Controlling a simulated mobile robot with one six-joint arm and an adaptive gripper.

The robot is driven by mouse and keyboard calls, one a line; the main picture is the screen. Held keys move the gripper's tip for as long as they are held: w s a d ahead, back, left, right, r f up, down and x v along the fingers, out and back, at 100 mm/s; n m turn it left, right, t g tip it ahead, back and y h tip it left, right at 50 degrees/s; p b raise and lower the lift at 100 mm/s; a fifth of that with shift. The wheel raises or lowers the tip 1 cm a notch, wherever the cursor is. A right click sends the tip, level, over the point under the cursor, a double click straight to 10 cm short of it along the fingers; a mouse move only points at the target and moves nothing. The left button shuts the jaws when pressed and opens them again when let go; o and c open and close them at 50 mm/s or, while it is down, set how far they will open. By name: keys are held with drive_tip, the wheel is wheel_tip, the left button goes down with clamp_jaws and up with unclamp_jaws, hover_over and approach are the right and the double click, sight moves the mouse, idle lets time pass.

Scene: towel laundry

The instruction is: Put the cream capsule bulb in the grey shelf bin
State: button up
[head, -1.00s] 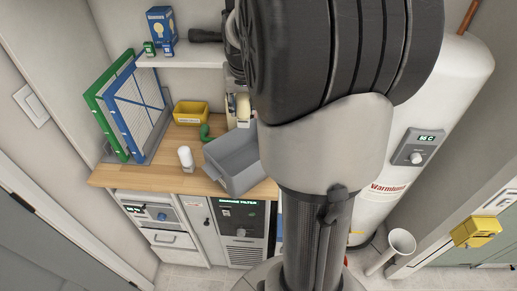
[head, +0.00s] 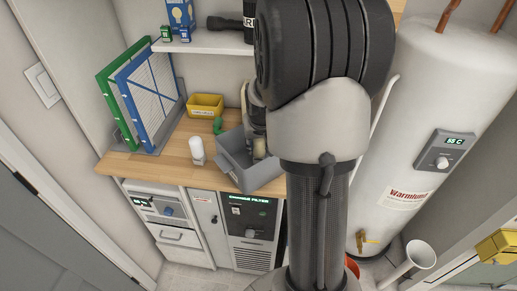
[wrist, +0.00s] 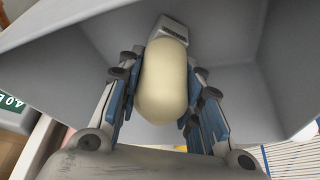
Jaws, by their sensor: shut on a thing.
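The cream capsule bulb (wrist: 163,75) is held between the two blue-padded fingers of my gripper (wrist: 160,105) in the wrist view. Its pale grey base points away from the camera. The grey shelf bin's walls (wrist: 75,62) surround the bulb in that view. In the head view, the grey shelf bin (head: 233,166) stands on the wooden counter. My gripper (head: 259,137) is low at the bin's right side, with the bulb (head: 260,149) below it. My arm hides part of the bin. Whether the bulb touches the bin floor cannot be told.
A white bulb (head: 197,150) stands left of the bin on the counter (head: 150,160). A green object (head: 217,126) and a yellow bin (head: 205,105) are behind. Blue and green framed panels (head: 140,100) stand at left. A shelf (head: 205,42) is above.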

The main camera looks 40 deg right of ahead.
drive_tip(key=shift+f, duration=0.45)
drive_tip(key=shift+f, duration=0.25)
drive_tip(key=o, duration=1.1)
drive_tip(key=shift+r, duration=0.1)
drive_tip(key=shift+c, duration=0.2)
drive_tip(key=p+v, duration=0.4)
drive_tip(key=v, duration=0.7)
drive_tip(key=s+a+r+n, duration=0.1)
drive_tip(key=s+a+r, duration=0.15)
drive_tip(key=a, duration=0.25)
drive_tip(key=s+a+r+n+y, duration=0.1)
drive_tip(key=a+r, duration=0.2)
drive_tip(key=a, duration=0.1)
drive_tip(key=s+a+r+n, duration=0.1)
drive_tip(key=s+a+r, duration=0.1)
drive_tip(key=a, duration=0.3)
drive_tip(key=s+a+r+n+t+y, duration=0.1)
drive_tip(key=s+a+n, duration=0.3)
drive_tip(key=s+a, duration=0.7)
drive_tip(key=shift+s+r+y, duration=0.15)
drive_tip(key=shift+s+y, duration=0.15)
drive_tip(key=shift+s, duration=0.4)
